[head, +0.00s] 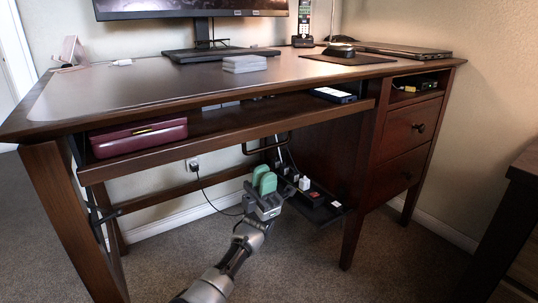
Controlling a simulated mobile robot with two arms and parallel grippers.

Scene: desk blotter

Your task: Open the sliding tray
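The sliding tray (230,133) is a dark wooden shelf under the desktop. Its front edge runs below the desk edge, and part of its upper surface shows. I cannot tell how far out it stands. A maroon box (138,137) lies at its left end and a dark flat item with a blue edge (333,95) at its right end. A thin bar handle (265,143) shows just below the tray's front edge. My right gripper is not in view.
The desk (130,90) carries a monitor (190,9), a phone (303,22) and a closed laptop (388,50). Drawers (405,130) stand at the right. Carpet in front is clear.

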